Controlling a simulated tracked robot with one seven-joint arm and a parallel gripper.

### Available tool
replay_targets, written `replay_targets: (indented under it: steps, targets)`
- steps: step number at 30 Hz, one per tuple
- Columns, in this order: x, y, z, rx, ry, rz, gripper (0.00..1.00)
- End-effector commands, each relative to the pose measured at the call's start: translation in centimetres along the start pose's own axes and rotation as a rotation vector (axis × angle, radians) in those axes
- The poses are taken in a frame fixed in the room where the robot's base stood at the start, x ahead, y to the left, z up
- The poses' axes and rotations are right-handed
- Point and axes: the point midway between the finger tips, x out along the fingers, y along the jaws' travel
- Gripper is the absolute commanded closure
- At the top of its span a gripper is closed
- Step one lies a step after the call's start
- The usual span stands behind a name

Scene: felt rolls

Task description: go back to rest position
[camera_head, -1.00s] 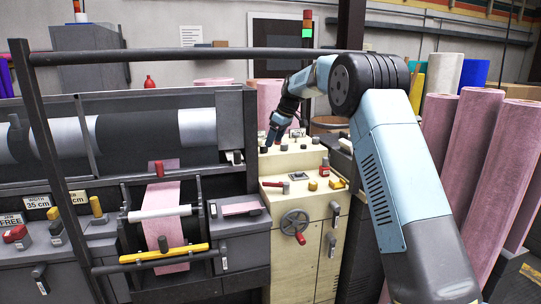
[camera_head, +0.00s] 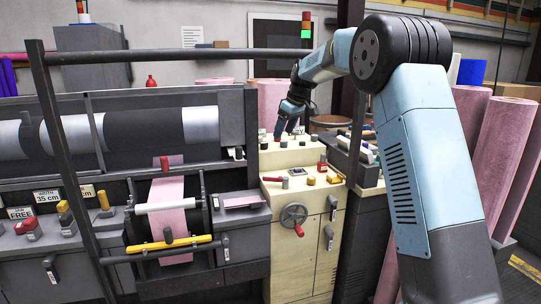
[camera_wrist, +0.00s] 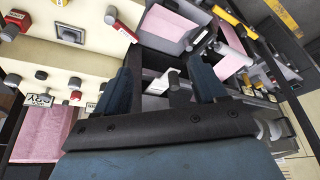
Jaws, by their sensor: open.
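My gripper (camera_head: 286,123) hangs at the end of my blue arm above the top of the cream control cabinet (camera_head: 300,245). In the wrist view my gripper (camera_wrist: 165,85) shows two dark blue fingers spread apart with nothing between them. Beyond the fingers lie cream panels with knobs and levers, and pink felt strips. In the head view the fingertips are small and partly dark against the pink roll behind, so their exact height above the panel is hard to tell.
The felt machine (camera_head: 160,140) with a dark frame bar (camera_head: 180,55) stands at the left. A handwheel (camera_head: 294,215) is on the cabinet front. Tall pink felt rolls (camera_head: 505,150) stand at the right, near my arm. A signal tower (camera_head: 306,30) shows green.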

Motion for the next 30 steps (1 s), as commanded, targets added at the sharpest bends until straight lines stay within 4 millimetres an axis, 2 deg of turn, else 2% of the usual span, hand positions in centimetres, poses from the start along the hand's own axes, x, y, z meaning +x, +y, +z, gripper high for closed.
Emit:
replay_targets:
  steps: [1,6,15,24,30]
  targets:
    - [-1.3,-0.4,0.7,0.018,0.001,0.011,0.29]
    - [-5.5,-2.4,3.9,0.099,-0.002,0.048,0.29]
    - [-11.8,-7.0,10.5,0.251,0.000,0.119,0.29]
    - [-16.1,-12.3,17.9,0.400,0.010,0.189,0.29]
    - [-17.8,-16.2,23.0,0.498,0.022,0.235,0.29]
